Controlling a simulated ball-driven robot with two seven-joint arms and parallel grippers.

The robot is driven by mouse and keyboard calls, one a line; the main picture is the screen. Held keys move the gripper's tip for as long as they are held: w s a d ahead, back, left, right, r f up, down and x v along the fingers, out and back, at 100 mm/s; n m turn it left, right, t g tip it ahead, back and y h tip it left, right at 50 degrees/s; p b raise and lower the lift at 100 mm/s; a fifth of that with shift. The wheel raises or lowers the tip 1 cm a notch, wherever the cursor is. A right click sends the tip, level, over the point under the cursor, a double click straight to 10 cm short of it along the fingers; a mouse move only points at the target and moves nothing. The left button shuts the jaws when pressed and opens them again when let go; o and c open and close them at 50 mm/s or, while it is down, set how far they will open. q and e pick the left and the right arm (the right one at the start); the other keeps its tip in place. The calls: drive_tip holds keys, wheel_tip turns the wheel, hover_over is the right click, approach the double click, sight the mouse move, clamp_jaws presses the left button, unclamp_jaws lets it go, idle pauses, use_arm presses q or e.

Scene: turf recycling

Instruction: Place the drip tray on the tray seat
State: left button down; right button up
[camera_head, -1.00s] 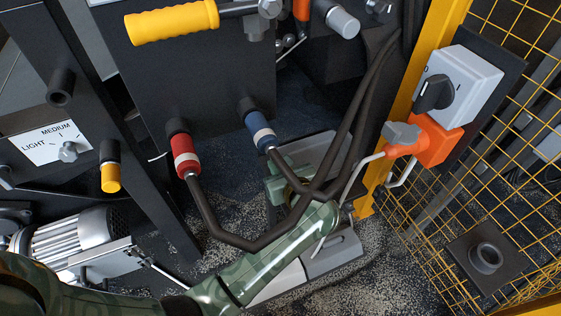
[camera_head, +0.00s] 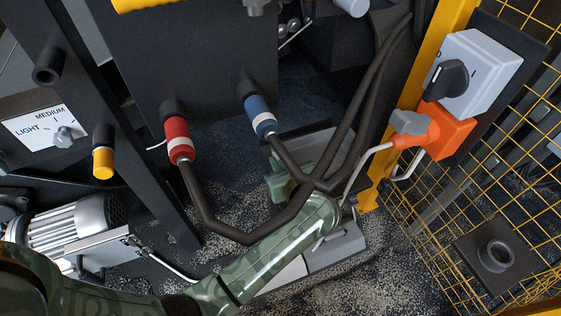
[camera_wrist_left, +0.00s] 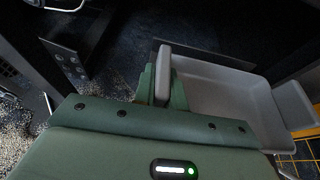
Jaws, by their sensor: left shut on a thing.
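The drip tray is a shallow grey tray. In the left wrist view the tray (camera_wrist_left: 228,96) extends to the right of my left gripper (camera_wrist_left: 158,84), whose green fingers are shut on its near-left wall. The tray is low, over the speckled turf floor. I cannot tell whether it touches anything beneath. I cannot make out the tray seat for certain. My right gripper is not in view.
Dark hoses with a red plug (camera_head: 178,140) and a blue plug (camera_head: 260,117) hang over the gripper. An orange plug box (camera_head: 448,130) and yellow mesh fence (camera_head: 480,190) stand at right. A motor (camera_head: 75,222) sits at lower left. Granule-strewn floor lies around the tray.

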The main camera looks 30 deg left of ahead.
use_arm(q)
drive_tip(key=shift+f, duration=0.3)
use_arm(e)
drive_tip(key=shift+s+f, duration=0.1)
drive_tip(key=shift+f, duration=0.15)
use_arm(q)
drive_tip(key=c, duration=1)
unclamp_jaws()
drive_tip(key=shift+c, duration=0.2)
